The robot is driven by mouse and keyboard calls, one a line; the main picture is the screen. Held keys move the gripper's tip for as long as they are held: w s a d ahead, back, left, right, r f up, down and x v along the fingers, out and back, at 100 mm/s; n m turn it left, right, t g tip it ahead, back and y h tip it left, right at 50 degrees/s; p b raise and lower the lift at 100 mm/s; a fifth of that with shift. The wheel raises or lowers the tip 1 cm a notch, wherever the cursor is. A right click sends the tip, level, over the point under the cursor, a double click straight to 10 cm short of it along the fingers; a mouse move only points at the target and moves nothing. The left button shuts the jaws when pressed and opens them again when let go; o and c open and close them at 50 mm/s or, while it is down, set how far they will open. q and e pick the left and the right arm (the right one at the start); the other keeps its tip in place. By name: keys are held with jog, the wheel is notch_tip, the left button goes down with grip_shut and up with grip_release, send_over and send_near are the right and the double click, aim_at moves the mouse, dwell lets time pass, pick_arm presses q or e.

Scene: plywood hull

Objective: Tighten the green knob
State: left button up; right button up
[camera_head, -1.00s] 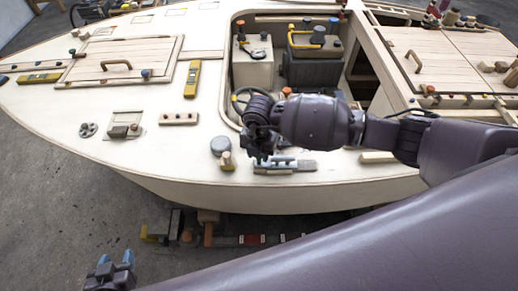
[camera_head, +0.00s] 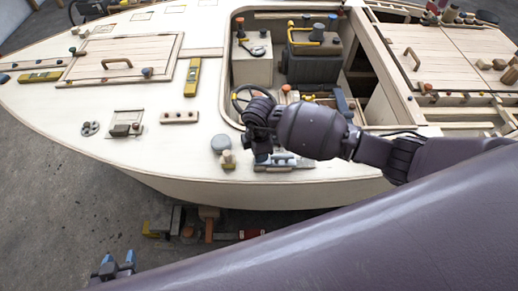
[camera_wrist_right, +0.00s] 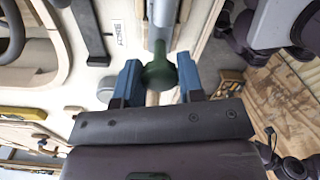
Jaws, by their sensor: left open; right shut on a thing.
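The dark green knob (camera_wrist_right: 160,74) shows in the right wrist view, between the two blue fingers of my right gripper (camera_wrist_right: 158,82). The gripper is shut on it, and a pale metal rod extends beyond it. In the head view my right gripper (camera_head: 264,155) is at the near edge of the boat deck, beside a grey metal fitting (camera_head: 286,164); the knob is hidden there. My left gripper (camera_head: 112,268), with blue fingertips, is open and empty at the lower left, over the floor away from the hull.
The pale deck (camera_head: 150,155) carries a grey round cap (camera_head: 221,143), a yellow level (camera_head: 193,76) and a wooden block with holes (camera_head: 179,117). A steering wheel stands in the cockpit behind my right gripper. Tools lie on the floor below the hull.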

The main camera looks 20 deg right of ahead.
jog(key=m, duration=0.5)
jog(key=shift+w+a+r+m, duration=0.1)
jog(key=shift+w+r+m, duration=0.1)
jog(key=shift+m, duration=2.3)
jog(key=shift+r, duration=0.1)
jog(key=o, duration=0.8)
jog(key=shift+c, duration=0.2)
jog(key=shift+o, duration=0.8)
jog(key=shift+s+f, duration=0.15)
jog(key=shift+f, duration=0.05)
notch_tip(320, 180, up, 11)
jog(key=shift+b, duration=0.35)
